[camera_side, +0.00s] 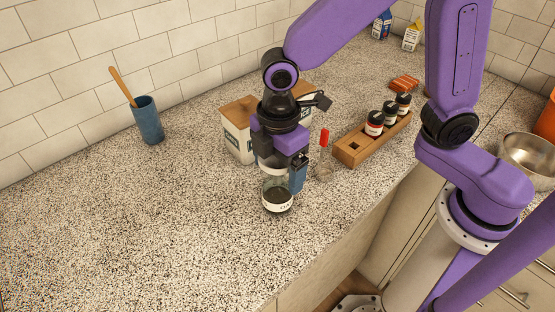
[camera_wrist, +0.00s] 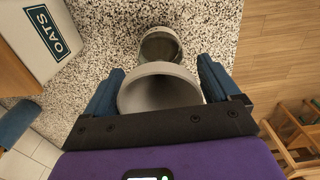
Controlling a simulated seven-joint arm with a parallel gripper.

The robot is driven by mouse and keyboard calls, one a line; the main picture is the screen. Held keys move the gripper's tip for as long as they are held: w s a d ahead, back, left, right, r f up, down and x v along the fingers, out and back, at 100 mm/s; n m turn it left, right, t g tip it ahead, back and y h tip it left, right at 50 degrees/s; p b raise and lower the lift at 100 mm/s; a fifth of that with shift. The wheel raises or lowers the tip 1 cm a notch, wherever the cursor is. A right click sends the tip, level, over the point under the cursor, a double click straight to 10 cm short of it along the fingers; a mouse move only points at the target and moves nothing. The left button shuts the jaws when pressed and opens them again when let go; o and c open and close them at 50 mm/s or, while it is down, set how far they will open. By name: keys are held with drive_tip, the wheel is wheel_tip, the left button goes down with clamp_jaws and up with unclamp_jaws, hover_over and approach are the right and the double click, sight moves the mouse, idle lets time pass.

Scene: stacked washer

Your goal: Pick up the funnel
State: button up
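The funnel (camera_wrist: 158,88) is a grey cone with a wide round mouth, seen between my gripper's two blue fingers in the wrist view. My gripper (camera_wrist: 161,82) has one finger on each side of the funnel, very close to its rim. I cannot tell whether the fingers touch it. In the side view my gripper (camera_side: 282,176) points down over a clear jar (camera_side: 278,202) with dark contents and a pale label. The jar stands upright on the counter. The gripper hides most of the funnel and the jar's top in the side view.
A red-topped bottle (camera_side: 324,155) and a wooden rack (camera_side: 352,150) with several jars are to the right. A blue cup (camera_side: 148,122) stands far left. The counter's left part is clear.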

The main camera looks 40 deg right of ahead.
drive_tip(key=c, duration=0.4)
drive_tip(key=shift+o, duration=0.2)
drive_tip(key=shift+r, duration=0.75)
drive_tip(key=s+d+r, duration=0.4)
drive_tip(key=s+r, duration=0.1)
drive_tip(key=r, duration=0.2)
drive_tip(key=s+d+r, duration=0.4)
drive_tip(key=s+r, duration=0.2)
drive_tip(key=r, duration=0.2)
drive_tip(key=shift+d+r, duration=0.2)
drive_tip(key=shift+r, duration=0.05)
drive_tip(key=shift+s, duration=0.1)
